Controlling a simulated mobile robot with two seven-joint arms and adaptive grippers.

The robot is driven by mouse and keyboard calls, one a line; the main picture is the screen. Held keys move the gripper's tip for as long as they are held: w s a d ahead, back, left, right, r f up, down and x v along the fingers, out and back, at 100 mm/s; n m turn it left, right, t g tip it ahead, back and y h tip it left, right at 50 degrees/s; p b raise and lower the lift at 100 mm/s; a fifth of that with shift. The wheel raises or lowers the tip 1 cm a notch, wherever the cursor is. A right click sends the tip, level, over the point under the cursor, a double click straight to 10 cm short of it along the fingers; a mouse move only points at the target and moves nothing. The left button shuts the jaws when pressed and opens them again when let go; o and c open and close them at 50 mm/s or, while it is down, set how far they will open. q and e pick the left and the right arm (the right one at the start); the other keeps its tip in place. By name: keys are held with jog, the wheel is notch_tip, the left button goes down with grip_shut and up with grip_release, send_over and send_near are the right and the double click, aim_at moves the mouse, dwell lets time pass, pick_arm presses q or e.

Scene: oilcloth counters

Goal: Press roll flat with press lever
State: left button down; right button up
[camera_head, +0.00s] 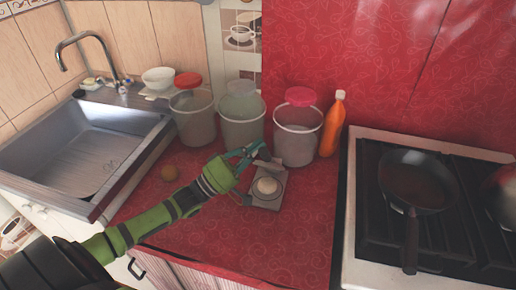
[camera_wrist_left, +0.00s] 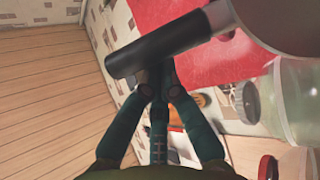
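The press (camera_head: 266,203) stands on the red counter with a pale round roll (camera_head: 267,186) on its base. Its upper part is raised behind the roll. My left gripper (camera_head: 256,151) is at the back left of the press, at the raised lever. In the left wrist view, its teal fingers (camera_wrist_left: 162,82) converge on the dark cylindrical lever handle (camera_wrist_left: 172,45) and appear closed on it; the handle partly hides the fingertips. The roll cannot be made out in that view. My right gripper is not in view.
Lidded buckets (camera_head: 242,122) and an orange bottle (camera_head: 333,126) line the back close to the press. The sink (camera_head: 85,150) is left, the stove with a pan (camera_head: 415,180) right. Counter in front of the press is clear.

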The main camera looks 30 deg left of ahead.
pick_arm(q)
jog(key=s+d+f+m+h+b, duration=0.1)
jog(key=s+f+b, duration=0.1)
jog(key=s+f, duration=0.2)
jog(key=shift+f, duration=0.5)
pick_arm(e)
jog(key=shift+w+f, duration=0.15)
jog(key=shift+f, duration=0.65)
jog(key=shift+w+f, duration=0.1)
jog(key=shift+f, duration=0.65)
pick_arm(q)
jog(key=shift+d, duration=0.1)
jog(key=shift+s, duration=0.1)
